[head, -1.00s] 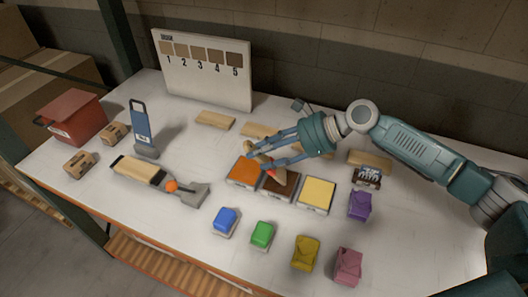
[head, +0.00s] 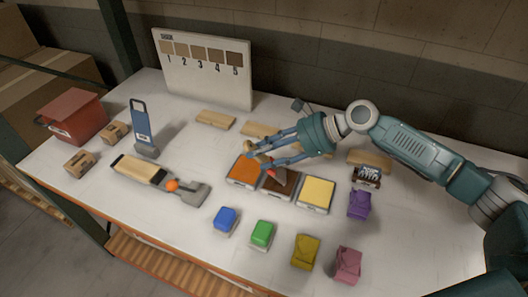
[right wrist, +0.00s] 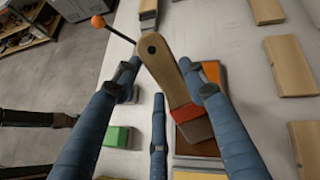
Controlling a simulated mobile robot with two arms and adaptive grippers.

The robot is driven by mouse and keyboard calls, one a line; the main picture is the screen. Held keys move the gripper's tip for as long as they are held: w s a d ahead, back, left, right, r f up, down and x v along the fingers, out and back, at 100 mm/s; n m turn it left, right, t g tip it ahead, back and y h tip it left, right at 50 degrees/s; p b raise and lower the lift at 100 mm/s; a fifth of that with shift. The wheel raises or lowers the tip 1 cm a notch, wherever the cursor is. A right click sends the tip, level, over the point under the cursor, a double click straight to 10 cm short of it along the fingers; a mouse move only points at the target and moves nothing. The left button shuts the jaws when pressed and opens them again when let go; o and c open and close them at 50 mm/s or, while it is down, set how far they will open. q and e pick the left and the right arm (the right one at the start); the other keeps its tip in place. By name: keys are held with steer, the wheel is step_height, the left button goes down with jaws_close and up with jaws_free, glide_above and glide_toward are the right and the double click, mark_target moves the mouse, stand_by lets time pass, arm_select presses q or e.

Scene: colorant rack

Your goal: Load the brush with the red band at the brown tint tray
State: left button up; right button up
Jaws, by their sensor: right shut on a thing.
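The brush has a pale wooden handle (right wrist: 162,66), a red band (right wrist: 188,113) and dark bristles (right wrist: 198,131). My right gripper (head: 260,153) is shut on the handle and holds the brush tilted, head down. The brush head (head: 280,177) is over the brown tint tray (head: 270,188), between the orange and yellow trays. The brown tray shows beneath the bristles in the right wrist view (right wrist: 205,149). I cannot tell for certain whether the bristles touch its surface. My left gripper is not in view.
The orange tray (head: 241,172) and yellow tray (head: 318,191) flank the brown one. Blue (head: 225,218), green (head: 262,234), yellow (head: 305,252), pink (head: 347,265) and purple (head: 359,204) items stand in front and to the right. Wooden blocks (head: 215,120) lie behind; a numbered board (head: 205,85) stands at the back.

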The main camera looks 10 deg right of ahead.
mark_target(264, 161)
steer(key=shift+s+f+p, duration=0.15)
steer(key=shift+f+p, duration=0.15)
steer(key=shift+p, duration=0.15)
stand_by(1.6)
steer(key=shift+r, duration=0.1)
step_height(264, 161, up, 5)
steer(key=p, duration=0.6)
step_height(264, 161, up, 2)
steer(key=shift+r+p, duration=0.15)
steer(key=shift+p, duration=0.45)
steer(key=shift+s+a+f+b, duration=0.1)
steer(key=shift+s+f+b, duration=0.1)
steer(key=shift+f+b, duration=0.15)
steer(key=s+d+f+m+t+b, duration=0.1)
steer(key=s+d+f+b, duration=0.1)
steer(key=s+b, duration=0.5)
steer(key=s+d+f+m+t+h+b, duration=0.1)
steer(key=s+d+f+m+t+b, duration=0.1)
steer(key=s+d+b, duration=0.3)
steer(key=s+f+b, duration=0.1)
steer(key=s, duration=0.3)
steer(key=shift+d+f+h+b, duration=0.15)
steer(key=shift+d+h+b, duration=0.15)
steer(key=shift+b, duration=0.1)
